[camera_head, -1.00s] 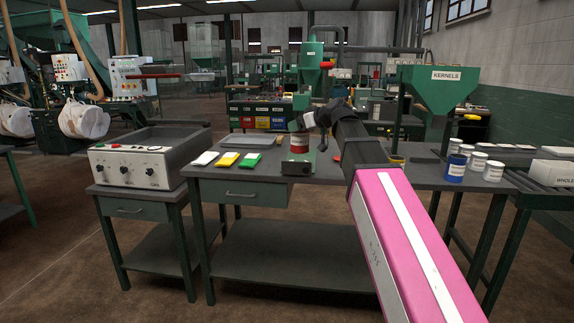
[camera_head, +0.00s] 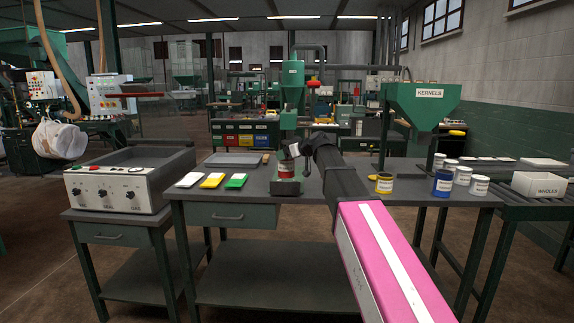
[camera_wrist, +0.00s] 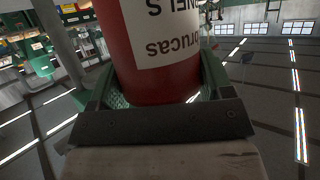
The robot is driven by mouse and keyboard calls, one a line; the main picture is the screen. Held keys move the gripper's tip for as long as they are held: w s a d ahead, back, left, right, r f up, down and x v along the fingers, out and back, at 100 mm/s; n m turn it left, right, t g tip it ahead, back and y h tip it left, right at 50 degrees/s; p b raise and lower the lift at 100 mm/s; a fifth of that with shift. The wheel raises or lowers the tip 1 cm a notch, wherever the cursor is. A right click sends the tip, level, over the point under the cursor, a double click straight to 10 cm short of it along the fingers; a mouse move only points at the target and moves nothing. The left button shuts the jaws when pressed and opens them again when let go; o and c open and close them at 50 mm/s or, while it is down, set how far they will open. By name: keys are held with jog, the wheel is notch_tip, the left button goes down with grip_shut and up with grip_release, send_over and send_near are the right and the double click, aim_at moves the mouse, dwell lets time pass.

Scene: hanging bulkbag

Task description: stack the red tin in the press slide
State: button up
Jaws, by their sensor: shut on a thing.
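The red tin (camera_head: 286,170), with a pale label, is at the green press (camera_head: 286,188) near the middle of the bench. In the wrist view the tin (camera_wrist: 160,75) fills the upper middle, its label print upside down. My gripper (camera_head: 295,155) is shut on the tin, at the end of my pink and black arm reaching in from the right. The tin is just over the press's low front part and looks slightly tilted. I cannot tell whether it touches the slide, which is largely hidden by the tin and gripper.
White, yellow and green packets (camera_head: 212,181) lie left of the press, with a grey tray (camera_head: 233,160) behind. A yellow tin (camera_head: 384,183), a blue tin (camera_head: 443,183) and several white tins (camera_head: 479,185) stand right. A kernels hopper (camera_head: 421,103) rises behind them. A control box (camera_head: 118,187) is far left.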

aim_at(287, 162)
jog(key=shift+f, duration=2)
jog(key=shift+f, duration=0.35)
jog(key=o, duration=1.3)
jog(key=shift+r, duration=0.15)
jog(key=shift+r, duration=0.25)
jog(key=v, duration=1.2)
